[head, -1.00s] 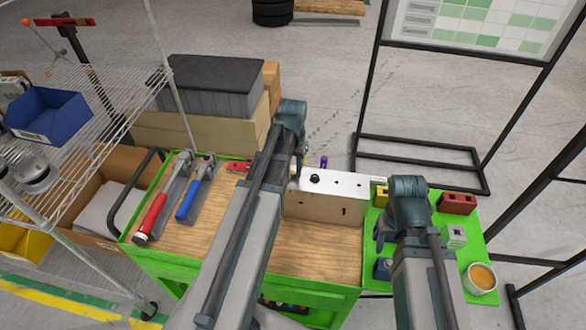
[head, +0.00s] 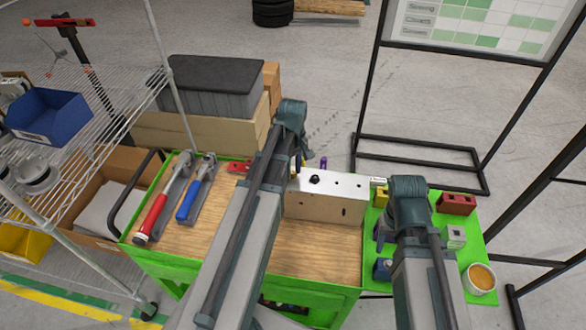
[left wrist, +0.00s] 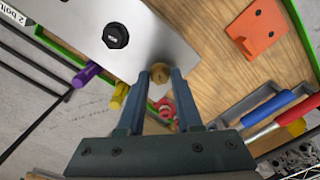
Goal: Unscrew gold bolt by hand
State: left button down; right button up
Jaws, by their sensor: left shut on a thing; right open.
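The chassis fixture (head: 325,205) is a box with a silver top and a tan front, standing on the wooden bench top. In the left wrist view its top (left wrist: 85,25) carries a black round bolt (left wrist: 115,36). The gold bolt (left wrist: 160,73) is at the edge of that plate, between the fingertips of my left gripper (left wrist: 160,82), which is shut on it. I cannot tell how deep the bolt sits. In the head view my left arm hides the bolt and most of the gripper. My right gripper (head: 381,236) is open above the green side surface, partly hidden by its arm.
Purple (left wrist: 85,75), yellow (left wrist: 118,95) and red (left wrist: 165,108) parts lie near my left fingers. A red-handled tool (head: 153,215) and a blue-handled tool (head: 188,202) lie left on the bench. A cup (head: 480,278) stands at the right. The bench front is clear.

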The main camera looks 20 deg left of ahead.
pick_arm(q)
jog(key=n, duration=0.2)
jog(key=shift+n, duration=0.4)
jog(key=c, duration=0.5)
grip_release()
jog(key=shift+r, duration=0.1)
notch_tip(320, 180, up, 2)
jog(key=p, duration=0.2)
jog(key=shift+r+p, duration=0.25)
jog(key=shift+p, duration=0.05)
jog(key=shift+f, duration=0.1)
